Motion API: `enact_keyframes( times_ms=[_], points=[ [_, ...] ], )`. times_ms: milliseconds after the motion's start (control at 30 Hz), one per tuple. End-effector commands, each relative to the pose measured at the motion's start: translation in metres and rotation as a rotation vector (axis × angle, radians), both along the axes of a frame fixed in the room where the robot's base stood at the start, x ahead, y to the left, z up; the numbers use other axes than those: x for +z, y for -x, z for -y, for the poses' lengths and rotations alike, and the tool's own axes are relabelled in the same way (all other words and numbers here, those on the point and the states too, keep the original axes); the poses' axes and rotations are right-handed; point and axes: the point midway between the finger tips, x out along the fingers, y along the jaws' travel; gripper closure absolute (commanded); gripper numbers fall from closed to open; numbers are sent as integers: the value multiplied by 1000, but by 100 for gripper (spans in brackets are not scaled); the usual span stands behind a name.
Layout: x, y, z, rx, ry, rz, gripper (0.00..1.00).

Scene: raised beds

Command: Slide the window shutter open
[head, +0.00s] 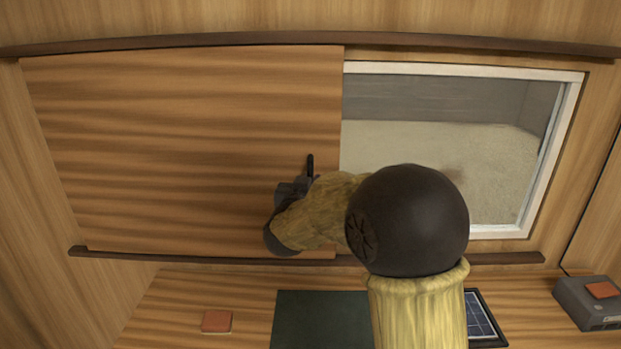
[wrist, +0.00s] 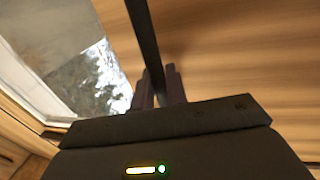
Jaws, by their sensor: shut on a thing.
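The wooden window shutter (head: 180,140) is a wide striped panel on the left in the head view. It also shows in the wrist view (wrist: 230,50). The window (head: 440,130), with a white frame, is uncovered to the right of the shutter's edge. A dark upright handle (head: 310,166) stands near the shutter's right edge, and in the wrist view it is a dark bar (wrist: 143,40). My gripper (wrist: 160,88) is shut on this handle. In the head view my arm and wrist hide the handle's lower part.
A dark upper rail (head: 300,39) and lower rail (head: 180,256) run along the shutter. Below are a wooden counter with an orange square (head: 217,321), a dark green mat (head: 320,318), a blue gridded panel (head: 482,316) and a grey box (head: 592,303) with an orange top.

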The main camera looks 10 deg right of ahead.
Motion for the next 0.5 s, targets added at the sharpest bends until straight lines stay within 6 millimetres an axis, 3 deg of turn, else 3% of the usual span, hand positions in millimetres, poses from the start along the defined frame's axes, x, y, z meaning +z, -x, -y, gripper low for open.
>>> enact_keyframes(
  times_ms=[367, 400, 500],
  points=[
    [2, -1, 0, -4, 1, 6, 100],
    [2, -1, 0, -4, 1, 6, 84],
    [2, -1, 0, -4, 1, 5, 68]
  ],
)
